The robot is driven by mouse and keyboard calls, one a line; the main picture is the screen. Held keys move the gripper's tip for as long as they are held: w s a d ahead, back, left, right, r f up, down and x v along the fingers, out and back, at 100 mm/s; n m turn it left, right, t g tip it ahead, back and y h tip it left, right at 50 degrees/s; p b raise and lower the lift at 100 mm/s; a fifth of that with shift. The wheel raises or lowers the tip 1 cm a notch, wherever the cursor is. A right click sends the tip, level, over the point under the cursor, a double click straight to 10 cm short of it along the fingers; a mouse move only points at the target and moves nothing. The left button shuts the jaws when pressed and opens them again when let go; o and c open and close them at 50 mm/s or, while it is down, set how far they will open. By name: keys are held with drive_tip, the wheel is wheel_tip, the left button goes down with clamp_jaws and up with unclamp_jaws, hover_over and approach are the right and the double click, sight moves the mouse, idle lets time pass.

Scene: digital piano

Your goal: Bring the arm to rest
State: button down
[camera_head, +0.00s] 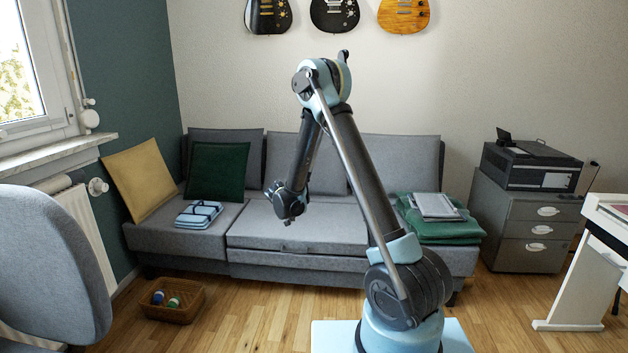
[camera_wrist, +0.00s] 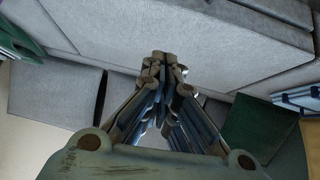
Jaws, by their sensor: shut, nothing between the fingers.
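My arm rises from its light blue base in the middle of the head view, bends at a high elbow and hangs down to the left. My gripper (camera_head: 287,222) is at its lower end, in front of the grey sofa (camera_head: 285,262) as seen from the head camera. In the wrist view the fingers of my gripper (camera_wrist: 163,58) meet at their tips, shut and empty. The sofa also shows in the wrist view (camera_wrist: 185,40), turned over, with nothing touching the fingers that I can see.
A wicker basket (camera_head: 173,310) with small items stands on the floor at left. A grey chair (camera_head: 45,265) is at the left edge. A drawer cabinet (camera_head: 525,235) bears a printer (camera_head: 530,165). A white piano (camera_head: 590,265) stands at right.

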drive_tip(key=s+d+r+g, duration=0.4)
drive_tip(key=s+d+r, duration=1.55)
drive_tip(key=d, duration=0.25)
drive_tip(key=s+d+f, duration=0.1)
drive_tip(key=s+d, duration=0.1)
drive_tip(key=s, duration=0.8)
drive_tip(key=s+d+f+n+g+y, duration=0.1)
drive_tip(key=s+d+f, duration=0.1)
drive_tip(key=s, duration=0.8)
drive_tip(key=s+d+f+g, duration=0.1)
drive_tip(key=s+d, duration=0.2)
drive_tip(key=s, duration=0.7)
drive_tip(key=shift+s+d+f+n+y, duration=0.15)
drive_tip(key=shift+d+f+n+y, duration=0.15)
drive_tip(key=shift+f+y, duration=0.1)
